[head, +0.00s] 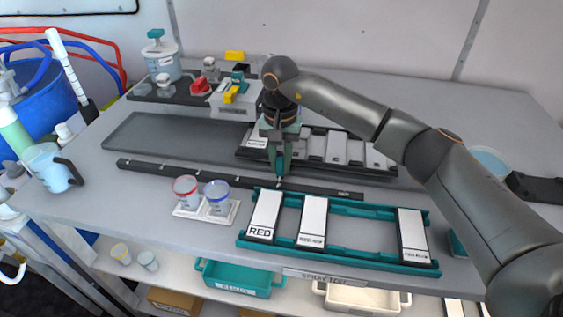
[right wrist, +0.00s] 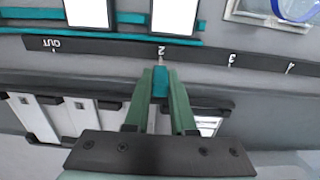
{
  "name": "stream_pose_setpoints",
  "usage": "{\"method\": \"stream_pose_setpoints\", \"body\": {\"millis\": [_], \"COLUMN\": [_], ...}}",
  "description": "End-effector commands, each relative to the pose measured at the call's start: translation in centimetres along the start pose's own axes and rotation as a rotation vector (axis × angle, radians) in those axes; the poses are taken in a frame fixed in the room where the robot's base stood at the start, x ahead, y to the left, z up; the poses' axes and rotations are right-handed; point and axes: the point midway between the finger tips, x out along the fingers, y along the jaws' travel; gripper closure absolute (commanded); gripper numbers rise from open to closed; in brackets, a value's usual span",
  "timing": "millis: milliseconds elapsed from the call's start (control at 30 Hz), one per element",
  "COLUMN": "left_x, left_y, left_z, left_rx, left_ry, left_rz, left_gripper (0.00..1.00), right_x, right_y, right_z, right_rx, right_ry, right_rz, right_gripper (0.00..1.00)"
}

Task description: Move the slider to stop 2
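The black scale rail (head: 160,167) runs across the table. In the right wrist view the rail (right wrist: 110,47) appears upside down, with marks OUT, 2, 3 and 4. The teal slider (right wrist: 160,82) sits at the rail's edge, and its pale pointer is in line with the stop 2 mark (right wrist: 161,50). My right gripper (right wrist: 160,76) has its green fingers on both sides of the slider, closed against it. In the head view my right gripper (head: 279,172) points down at the rail and hides most of the slider. My left gripper is not in view.
A teal rack (head: 375,210) with labelled white blocks lies in front of the rail. Red- and blue-rimmed cups (head: 217,192) stand on a small tray left of it. A tray of white blocks (head: 337,148) lies behind the gripper. A dark mat (head: 150,135) is bare.

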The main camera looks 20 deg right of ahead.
Motion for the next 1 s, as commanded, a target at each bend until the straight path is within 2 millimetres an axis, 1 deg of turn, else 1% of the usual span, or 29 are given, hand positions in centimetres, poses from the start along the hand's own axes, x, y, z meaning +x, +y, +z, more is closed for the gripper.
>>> {"method": "stream_pose_setpoints", "body": {"millis": [33,233,467,567,667,733,1000], "left_x": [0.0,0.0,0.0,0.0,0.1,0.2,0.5], "left_y": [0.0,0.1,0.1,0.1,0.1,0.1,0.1], "left_z": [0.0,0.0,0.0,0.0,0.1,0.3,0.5], "left_rx": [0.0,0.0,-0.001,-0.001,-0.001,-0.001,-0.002], "left_ry": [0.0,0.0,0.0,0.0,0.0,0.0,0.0], "left_rz": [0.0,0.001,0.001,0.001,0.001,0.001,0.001], "left_gripper": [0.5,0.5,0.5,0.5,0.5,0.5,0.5], "right_x": [-0.1,0.0,0.0,-0.4,-1.6,-2.9,-8.9], "right_y": [0.0,0.0,0.1,0.0,0.0,0.0,0.0], "right_z": [-0.1,0.0,0.0,-0.1,-0.1,-0.1,-0.1], "right_rx": [0.0,0.0,0.001,0.001,0.001,0.001,0.001], "right_ry": [0.002,0.0,-0.001,0.0,0.002,0.003,0.003], "right_rz": [-0.001,0.0,0.0,0.0,-0.003,-0.003,-0.003], "right_gripper": [0.71,0.48,0.47,0.47,0.47,0.47,0.47]}}
